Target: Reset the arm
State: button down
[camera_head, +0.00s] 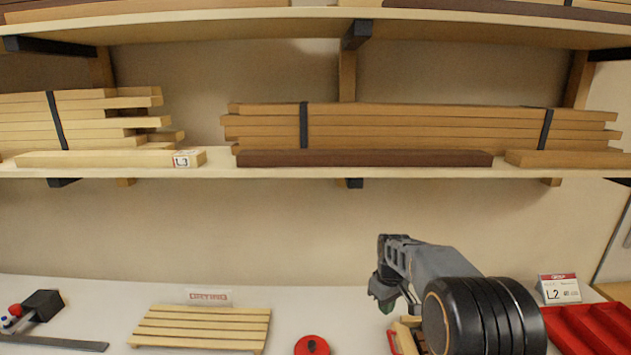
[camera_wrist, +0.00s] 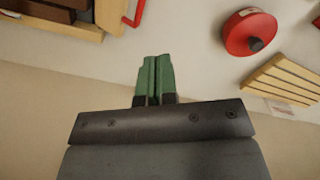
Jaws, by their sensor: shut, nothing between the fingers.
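My gripper (camera_head: 384,296) is raised over the right half of the bench (camera_head: 356,306) in the head view, with its wrist toward the camera. In the wrist view its green fingers (camera_wrist: 155,80) are together with nothing between them. It is apart from the things on the bench.
A slatted wooden rack (camera_head: 200,328) and a round red object (camera_head: 312,345) stand on the bench. A red tray (camera_head: 597,326) and an L2 sign (camera_head: 560,289) are at the right. A black-headed tool (camera_head: 42,304) is at the left. Shelves of bundled planks (camera_head: 420,125) hang above.

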dwell(0.3)
jog(key=s+a+r+m+t, duration=0.1)
jog(key=s+r+m+t, duration=0.1)
jog(key=s, duration=1)
jog(key=s+r+m+t, duration=0.2)
jog(key=s+r+m, duration=0.2)
jog(key=s+r, duration=0.3)
jog(key=s, duration=0.5)
jog(key=shift+a+t, duration=0.4)
jog(key=c, duration=1.8)
grip_release()
